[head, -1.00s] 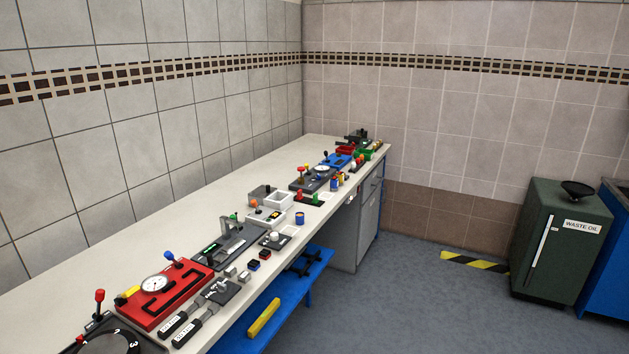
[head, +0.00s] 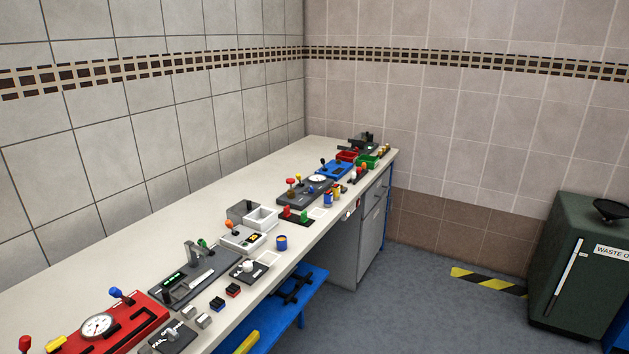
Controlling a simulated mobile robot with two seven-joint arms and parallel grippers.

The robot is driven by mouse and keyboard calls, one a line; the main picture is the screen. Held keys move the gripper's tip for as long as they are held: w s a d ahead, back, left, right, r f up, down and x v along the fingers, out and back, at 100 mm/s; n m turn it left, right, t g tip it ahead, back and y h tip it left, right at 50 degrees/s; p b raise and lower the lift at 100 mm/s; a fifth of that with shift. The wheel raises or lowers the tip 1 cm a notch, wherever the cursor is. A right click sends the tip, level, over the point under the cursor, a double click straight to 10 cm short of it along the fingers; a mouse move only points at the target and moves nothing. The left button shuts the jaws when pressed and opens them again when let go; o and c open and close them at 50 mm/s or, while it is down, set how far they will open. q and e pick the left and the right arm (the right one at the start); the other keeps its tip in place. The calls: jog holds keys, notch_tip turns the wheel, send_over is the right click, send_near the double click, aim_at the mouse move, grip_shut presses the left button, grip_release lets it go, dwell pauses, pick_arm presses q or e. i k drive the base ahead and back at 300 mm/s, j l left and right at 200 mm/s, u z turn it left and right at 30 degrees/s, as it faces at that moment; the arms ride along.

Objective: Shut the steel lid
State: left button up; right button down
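On the long bench in the head view, a small grey steel-looking box (head: 240,210) stands beside an open white box (head: 262,218). The grey piece may be the steel lid, but it is too small to tell whether it is a lid or how far open it is. Neither of my grippers is in view.
The pale bench top (head: 150,250) runs along the left wall, its wall side mostly clear. A red gauge panel (head: 120,325), a dark fixture (head: 195,275) and a blue panel (head: 334,169) stand on it. A blue lower shelf (head: 290,300) juts out. A green waste-oil cabinet (head: 575,270) stands at right.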

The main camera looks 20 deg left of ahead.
aim_at(242, 208)
jog(key=i, duration=3.25)
jog(key=i+u, duration=0.2)
jog(key=u, duration=0.2)
jog(key=i+l+u, duration=0.1)
jog(key=u, duration=0.3)
jog(key=i+l+u, duration=0.15)
jog(key=u, duration=0.25)
jog(key=i+u, duration=0.1)
jog(key=u, duration=1.7)
